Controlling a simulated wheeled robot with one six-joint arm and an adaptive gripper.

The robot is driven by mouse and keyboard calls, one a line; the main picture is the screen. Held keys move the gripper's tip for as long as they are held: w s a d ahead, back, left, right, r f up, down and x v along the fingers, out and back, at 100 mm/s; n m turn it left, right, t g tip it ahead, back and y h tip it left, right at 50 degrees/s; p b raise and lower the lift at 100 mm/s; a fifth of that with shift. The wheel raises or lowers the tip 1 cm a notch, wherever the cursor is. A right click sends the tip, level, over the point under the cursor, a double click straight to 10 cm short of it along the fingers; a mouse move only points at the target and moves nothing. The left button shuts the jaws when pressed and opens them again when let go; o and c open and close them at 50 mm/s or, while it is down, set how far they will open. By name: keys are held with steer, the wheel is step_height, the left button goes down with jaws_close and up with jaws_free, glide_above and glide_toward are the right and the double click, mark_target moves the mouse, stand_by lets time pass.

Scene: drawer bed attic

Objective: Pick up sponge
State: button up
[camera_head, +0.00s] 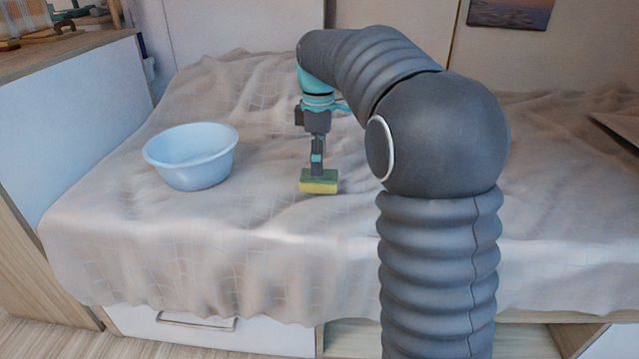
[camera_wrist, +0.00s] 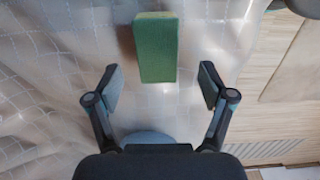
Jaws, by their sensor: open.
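The sponge (camera_head: 319,182), green on top with a yellow lower layer, lies on the draped bed cover. My gripper (camera_head: 317,168) is directly above or just behind it in the head view, pointing down; whether it touches the sponge cannot be told there. In the wrist view the green sponge (camera_wrist: 156,47) shows ahead of and between the two spread fingers of my gripper (camera_wrist: 160,88). The fingers are open with nothing between their tips.
A light blue bowl (camera_head: 190,156) stands on the cover to the left. The bed cover (camera_head: 250,225) is wrinkled and otherwise mostly clear around the sponge. A white drawer front (camera_head: 210,330) is below the bed edge. A cabinet (camera_head: 70,110) stands at the left.

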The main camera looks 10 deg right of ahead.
mark_target(319, 181)
step_height(319, 181, down, 5)
steer(key=shift+w+d+f+b, duration=0.1)
steer(key=shift+w+b, duration=0.05)
steer(key=shift+b, duration=0.55)
steer(key=c, duration=1)
